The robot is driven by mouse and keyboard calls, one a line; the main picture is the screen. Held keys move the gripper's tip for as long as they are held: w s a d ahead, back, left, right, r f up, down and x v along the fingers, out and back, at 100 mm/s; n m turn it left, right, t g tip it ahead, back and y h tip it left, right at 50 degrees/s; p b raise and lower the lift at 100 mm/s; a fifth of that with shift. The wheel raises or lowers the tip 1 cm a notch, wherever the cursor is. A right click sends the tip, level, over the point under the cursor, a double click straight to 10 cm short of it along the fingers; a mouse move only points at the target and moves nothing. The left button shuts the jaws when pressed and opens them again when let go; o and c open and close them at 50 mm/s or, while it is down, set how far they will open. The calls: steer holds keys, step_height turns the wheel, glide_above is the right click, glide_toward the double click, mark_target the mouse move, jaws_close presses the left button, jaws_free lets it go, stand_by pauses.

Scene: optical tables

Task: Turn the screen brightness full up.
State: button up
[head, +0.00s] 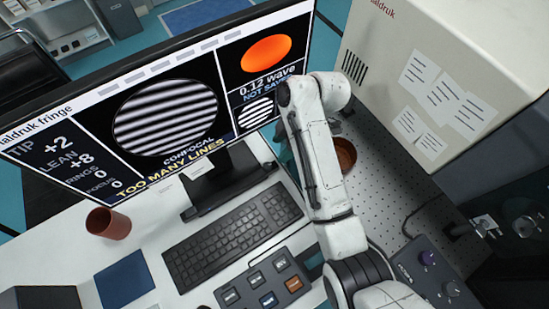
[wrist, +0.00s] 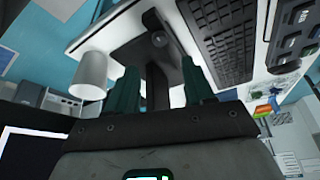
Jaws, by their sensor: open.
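The screen (head: 165,115) stands on the white desk in the head view. It shows striped fringe pictures, an orange disc and the words "TOO MANY LINES" and "NOT SAVED". No control marked for brightness can be made out. Its dark stand (head: 235,182) also shows in the wrist view (wrist: 130,62). In the wrist view my gripper (wrist: 160,85) is open, with two dark green fingers apart and nothing seen between them except the stand behind. In the head view my white arm reaches up beside the screen's right edge and mostly hides the gripper.
A keyboard (head: 232,235), a button pad (head: 263,290) and a brown cup (head: 108,223) are on the desk. A dark box with knobs (head: 430,268) is at lower right. A beige cabinet (head: 440,70) stands on the perforated table (head: 385,165), near a brown bowl (head: 345,153).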

mark_target(267, 165)
steer(key=x, duration=1)
steer(key=shift+p, duration=0.4)
jaws_close()
